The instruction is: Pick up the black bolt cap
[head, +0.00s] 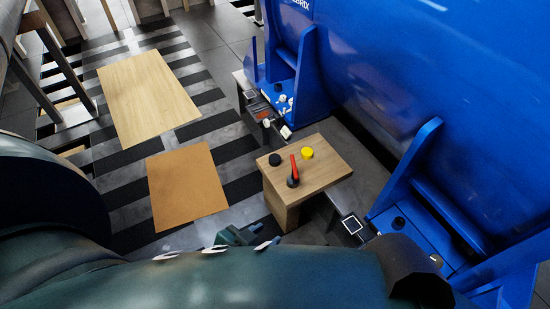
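A small round black bolt cap (275,159) sits on top of a wooden block stand (325,165), near its left edge. A yellow cap (307,154) sits to its right on the same top. A red-handled piece with a black base (294,172) stands in front of them. My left gripper (246,236) shows only in part, low and left of the stand, behind my dark teal arm. It is apart from the black cap, and its fingers are too hidden to tell open from shut. My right gripper is not in view.
A large blue motor housing (440,80) fills the right, with bracket feet bearing a dark cap (398,223). Small parts (282,112) lie by its left foot. Two flat boards, one pale (148,95) and one orange-brown (187,185), lie on the striped floor.

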